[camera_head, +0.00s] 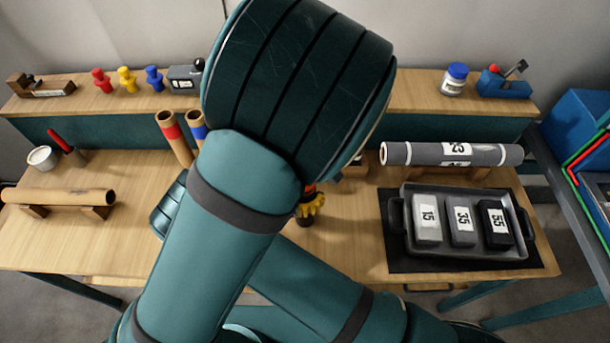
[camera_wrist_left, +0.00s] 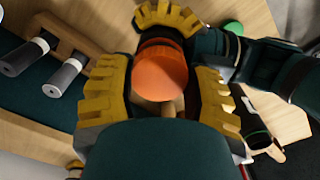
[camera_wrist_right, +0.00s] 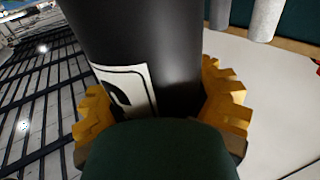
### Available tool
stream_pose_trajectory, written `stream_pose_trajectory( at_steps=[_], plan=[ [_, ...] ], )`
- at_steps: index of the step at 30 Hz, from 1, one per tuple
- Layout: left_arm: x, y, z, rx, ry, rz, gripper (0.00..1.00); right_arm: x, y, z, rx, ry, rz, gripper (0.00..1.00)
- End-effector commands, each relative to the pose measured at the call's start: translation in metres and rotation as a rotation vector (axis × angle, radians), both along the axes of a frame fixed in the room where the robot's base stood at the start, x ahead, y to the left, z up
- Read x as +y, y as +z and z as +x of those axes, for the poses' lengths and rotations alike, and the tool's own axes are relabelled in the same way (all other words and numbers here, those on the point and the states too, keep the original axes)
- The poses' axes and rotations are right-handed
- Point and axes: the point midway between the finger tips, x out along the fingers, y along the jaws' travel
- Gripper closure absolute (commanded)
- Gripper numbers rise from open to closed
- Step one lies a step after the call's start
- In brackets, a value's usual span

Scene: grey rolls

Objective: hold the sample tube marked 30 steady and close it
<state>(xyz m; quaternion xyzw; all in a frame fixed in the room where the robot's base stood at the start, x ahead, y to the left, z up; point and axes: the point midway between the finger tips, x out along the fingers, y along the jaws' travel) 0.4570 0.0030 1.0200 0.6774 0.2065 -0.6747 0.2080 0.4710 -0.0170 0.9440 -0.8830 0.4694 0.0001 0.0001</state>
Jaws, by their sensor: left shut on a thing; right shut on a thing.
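An orange cap (camera_wrist_left: 162,70) sits between the yellow fingers of my left gripper (camera_wrist_left: 158,92), which is shut on it. A black tube (camera_wrist_right: 150,45) with a white label fills the right wrist view, and my right gripper (camera_wrist_right: 160,112) is shut around it. Only part of the label's number shows. The right gripper's yellow fingers (camera_head: 313,208) show in the head view, at the edge of my large arm. They also show just beyond the cap in the left wrist view (camera_wrist_left: 165,15). My arm hides the left gripper in the head view. Whether the cap touches the tube cannot be told.
A tan roll (camera_head: 60,195) lies at left. A green lid (camera_wrist_left: 233,27) and a green-rimmed black tube (camera_wrist_left: 258,139) are near the left gripper.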

Motion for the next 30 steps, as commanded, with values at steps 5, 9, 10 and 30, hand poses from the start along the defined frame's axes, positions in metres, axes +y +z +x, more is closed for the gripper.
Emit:
stream_pose_trajectory(
  at_steps=[5,9,10,30],
  plan=[
    [0.0000,-0.0036,-0.0002,0.001,0.000,0.001,0.59,0.0000,0.0000,0.0000,0.000,0.000,0.000,0.99],
    [0.0000,-0.0062,-0.0001,0.001,0.000,0.001,0.59,-0.0001,0.0000,-0.0001,0.000,0.000,0.000,0.99],
    [0.0000,-0.0067,-0.0001,0.001,0.000,0.001,0.59,0.0000,0.0000,0.0000,0.000,0.000,0.000,0.99],
    [-0.0006,-0.0014,0.0003,-0.002,-0.002,-0.001,0.18,0.0000,0.0000,0.0000,0.000,0.000,0.000,1.00]
  ],
)
